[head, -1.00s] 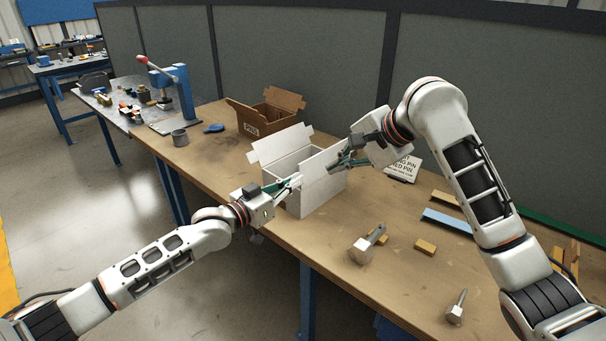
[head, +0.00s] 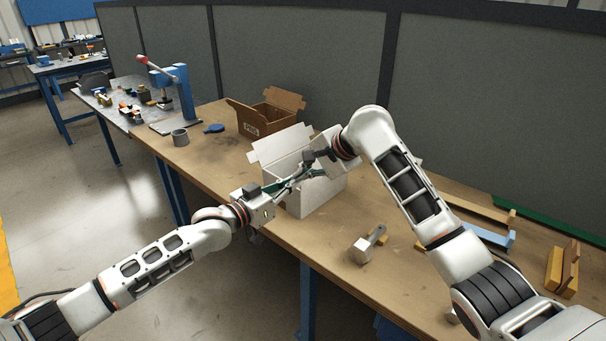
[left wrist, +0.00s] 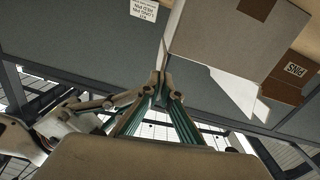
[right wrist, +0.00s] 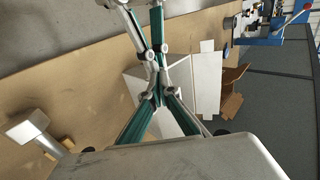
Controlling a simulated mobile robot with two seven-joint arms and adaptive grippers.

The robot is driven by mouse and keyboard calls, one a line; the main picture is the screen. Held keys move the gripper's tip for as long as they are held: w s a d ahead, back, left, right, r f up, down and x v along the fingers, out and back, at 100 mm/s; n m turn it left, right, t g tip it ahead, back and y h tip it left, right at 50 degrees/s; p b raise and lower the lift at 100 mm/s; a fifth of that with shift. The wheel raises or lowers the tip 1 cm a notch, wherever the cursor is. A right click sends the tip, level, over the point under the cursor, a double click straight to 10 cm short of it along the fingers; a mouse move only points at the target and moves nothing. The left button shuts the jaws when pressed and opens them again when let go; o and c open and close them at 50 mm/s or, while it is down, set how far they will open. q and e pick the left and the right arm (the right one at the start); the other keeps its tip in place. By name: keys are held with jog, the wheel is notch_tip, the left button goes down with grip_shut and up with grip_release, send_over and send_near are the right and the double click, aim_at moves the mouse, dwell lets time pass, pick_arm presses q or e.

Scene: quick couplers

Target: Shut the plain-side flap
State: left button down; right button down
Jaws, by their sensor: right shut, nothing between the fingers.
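The white box (head: 318,197) stands on the bench, its top partly hidden by my right gripper. One white flap (head: 280,145) stands up at its far side; it also shows in the right wrist view (right wrist: 207,82). I cannot tell which flap is the plain-side one. My left gripper (head: 286,187) is at the box's near left edge. Its fingertips (left wrist: 162,76) come together at the box corner; whether the cardboard is between them is unclear. My right gripper (head: 298,180) is shut and empty over the box, its fingers (right wrist: 160,95) close to my left gripper's fingers.
An open brown box (head: 262,122) stands behind the white box. A metal hammer-like part (head: 363,250) lies at the front right, with wooden and blue bars (head: 485,232) farther right.

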pick_arm(q)
jog(key=shift+f, duration=0.1)
pick_arm(e)
jog(key=shift+w+a, duration=0.4)
jog(key=shift+a, duration=0.05)
pick_arm(q)
jog(key=c, duration=2.3)
grip_release()
pick_arm(e)
jog(key=shift+f, duration=0.1)
pick_arm(q)
jog(key=shift+s, duration=0.1)
